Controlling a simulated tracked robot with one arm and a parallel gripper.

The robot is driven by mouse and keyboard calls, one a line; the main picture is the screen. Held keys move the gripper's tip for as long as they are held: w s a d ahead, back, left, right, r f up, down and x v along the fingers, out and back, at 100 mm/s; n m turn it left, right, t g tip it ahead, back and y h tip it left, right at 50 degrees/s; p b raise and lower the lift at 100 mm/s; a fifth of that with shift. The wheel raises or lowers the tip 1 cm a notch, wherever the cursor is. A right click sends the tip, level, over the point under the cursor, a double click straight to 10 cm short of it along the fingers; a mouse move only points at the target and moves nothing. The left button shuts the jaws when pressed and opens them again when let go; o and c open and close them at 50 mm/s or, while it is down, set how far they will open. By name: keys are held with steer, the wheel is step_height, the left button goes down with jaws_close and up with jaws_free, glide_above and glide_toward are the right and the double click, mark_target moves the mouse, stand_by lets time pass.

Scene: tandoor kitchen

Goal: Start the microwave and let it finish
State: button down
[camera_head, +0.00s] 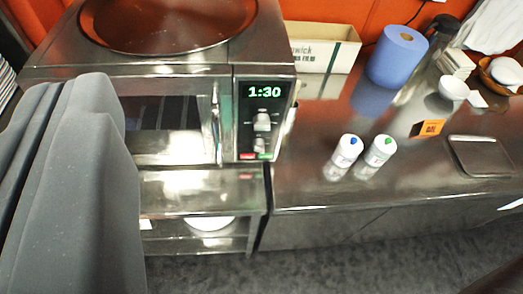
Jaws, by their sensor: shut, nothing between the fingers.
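The microwave (175,162) is a steel unit at upper left with a dark window, and its door looks shut. A vertical handle (215,122) runs beside its control panel (242,125). The lit display (265,91) reads 1:30 in green. Below it are a knob (262,121), a smaller control, and a red button (246,156) beside a green button (264,155). My gripper (75,90) is large and grey at the left, shut and empty. It covers the microwave's left part, with its tips left of the panel; I cannot tell whether it touches the microwave.
A round metal pan (165,25) sits on top of the microwave. Open floor (380,260) lies in front.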

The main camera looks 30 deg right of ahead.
mark_target(266, 156)
steer(key=shift+d, duration=0.1)
steer(key=w+d+f+m+g+b, duration=0.15)
steer(key=w+d+f, duration=0.3)
steer(key=f, duration=0.45)
steer(key=w+d+f+m+g, duration=0.1)
steer(key=w+d+f+m, duration=0.3)
steer(key=f, duration=0.5)
steer(key=w+d+f+m+g+b, duration=0.1)
steer(key=w+d+f, duration=0.1)
steer(key=w+f, duration=0.55)
steer(key=d+f+m, duration=0.2)
steer(key=d+f, duration=0.1)
steer(key=f, duration=0.6)
steer(key=d+f+m+g+b, duration=0.1)
steer(key=d+f+m, duration=0.1)
steer(key=f, duration=0.8)
steer(key=d+f+m+g+y+b, duration=0.1)
steer(key=d+f+m, duration=0.2)
steer(key=f, duration=0.6)
steer(key=shift+d+f+m, duration=0.15)
steer(key=shift+d+m, duration=0.15)
steer(key=shift+m, duration=0.05)
steer(key=w+d, duration=0.2)
steer(key=w, duration=0.6)
steer(key=shift+w+d+b, duration=0.2)
steer(key=shift+b, duration=0.1)
steer(key=shift+w, duration=0.15)
